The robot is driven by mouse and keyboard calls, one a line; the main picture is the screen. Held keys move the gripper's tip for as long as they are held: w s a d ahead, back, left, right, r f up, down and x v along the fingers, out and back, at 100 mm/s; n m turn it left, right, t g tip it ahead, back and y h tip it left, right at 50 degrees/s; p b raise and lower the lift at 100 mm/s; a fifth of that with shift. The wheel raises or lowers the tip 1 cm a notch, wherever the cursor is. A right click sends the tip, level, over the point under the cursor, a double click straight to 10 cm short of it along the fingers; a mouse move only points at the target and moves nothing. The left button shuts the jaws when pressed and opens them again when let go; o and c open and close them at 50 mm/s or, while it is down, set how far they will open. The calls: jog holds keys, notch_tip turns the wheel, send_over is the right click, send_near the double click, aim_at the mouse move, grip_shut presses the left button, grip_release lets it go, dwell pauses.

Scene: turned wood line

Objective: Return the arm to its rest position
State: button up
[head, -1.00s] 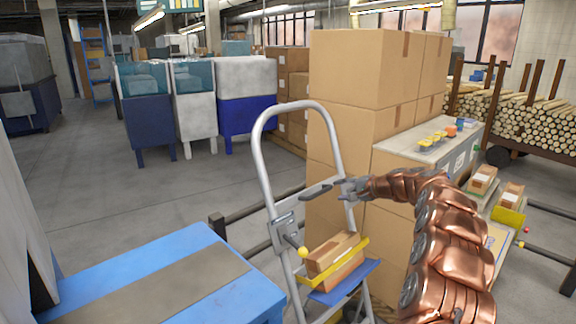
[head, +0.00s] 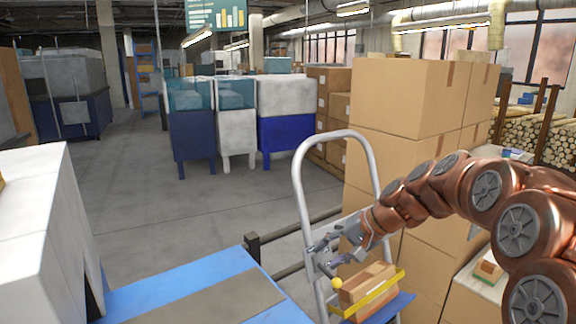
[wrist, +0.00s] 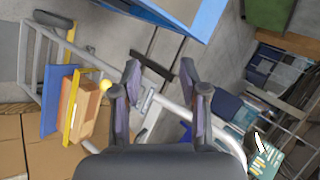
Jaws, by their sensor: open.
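My copper-coloured arm reaches in from the right in the head view. My gripper (head: 330,254) is at its end, in front of the grey metal ladder frame (head: 300,185). In the wrist view, my gripper's two fingers (wrist: 160,82) stand apart with nothing between them. A cardboard box (head: 366,284) lies on a blue step behind a yellow bar (head: 372,296), just below my gripper. The box also shows left of the fingers in the wrist view (wrist: 84,110). I cannot tell whether the gripper touches the ladder.
A blue table (head: 170,285) is at the lower left, beside white cabinets (head: 45,215). Tall stacked cartons (head: 400,95) stand behind the ladder. Blue and white bins (head: 237,120) are farther back. Open grey floor (head: 150,205) lies at the middle left.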

jog(key=s+n+g+h+p, duration=0.3)
jog(key=s, duration=1.6)
jog(key=s+d+f+g+h+p, duration=0.1)
jog(key=s+d, duration=0.3)
jog(key=s, duration=0.6)
jog(key=s+d+f+n+g+h+p, duration=0.1)
jog(key=s+d+h, duration=0.2)
jog(key=s, duration=0.7)
jog(key=shift+d+h, duration=0.4)
jog(key=shift+d, duration=0.2)
jog(key=shift+f, duration=0.1)
